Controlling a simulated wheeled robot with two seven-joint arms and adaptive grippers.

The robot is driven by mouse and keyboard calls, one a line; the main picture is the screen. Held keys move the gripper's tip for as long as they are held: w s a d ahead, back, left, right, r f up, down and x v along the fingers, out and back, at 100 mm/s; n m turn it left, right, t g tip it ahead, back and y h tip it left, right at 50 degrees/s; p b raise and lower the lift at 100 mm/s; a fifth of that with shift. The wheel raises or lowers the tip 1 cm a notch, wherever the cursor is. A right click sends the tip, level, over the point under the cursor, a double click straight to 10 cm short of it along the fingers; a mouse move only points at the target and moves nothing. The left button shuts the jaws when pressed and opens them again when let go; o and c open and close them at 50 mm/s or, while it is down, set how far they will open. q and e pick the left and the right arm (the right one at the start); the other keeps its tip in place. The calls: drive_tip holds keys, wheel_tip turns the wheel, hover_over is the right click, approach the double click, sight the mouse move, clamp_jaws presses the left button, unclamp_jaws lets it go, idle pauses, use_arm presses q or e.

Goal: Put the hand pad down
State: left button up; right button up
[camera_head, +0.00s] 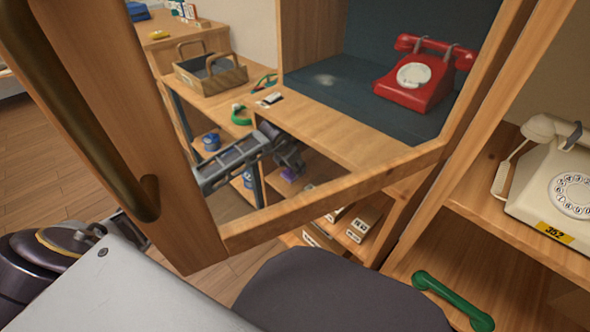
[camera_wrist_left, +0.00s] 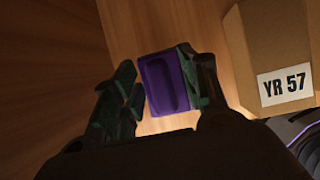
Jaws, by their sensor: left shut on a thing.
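The hand pad (camera_wrist_left: 166,85) is a small purple block with a recessed face. In the left wrist view it sits between the two dark fingers of my left gripper (camera_wrist_left: 160,92), which is shut on it. In the head view my left gripper (camera_head: 291,163) shows through the wooden door frame, in front of the shelving below the red phone. A small purple patch of the pad (camera_head: 289,175) shows just under its fingers. Whether the pad touches a surface beneath is unclear. My right gripper is in neither view.
A cardboard box marked YR 57 (camera_wrist_left: 270,50) stands close to the right of the pad. A wooden-framed door (camera_head: 330,200) crosses the head view. A red dial phone (camera_head: 415,85), a cream phone (camera_head: 555,180) and a green handset (camera_head: 452,300) rest on shelves.

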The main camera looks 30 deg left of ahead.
use_arm(q)
drive_tip(key=shift+w+f, duration=0.2)
drive_tip(key=shift+w, duration=0.05)
drive_tip(key=shift+f+b, duration=0.45)
drive_tip(key=shift+f, duration=0.1)
drive_tip(key=o, duration=1.1)
drive_tip(key=shift+s+f, duration=0.1)
drive_tip(key=shift+r, duration=0.2)
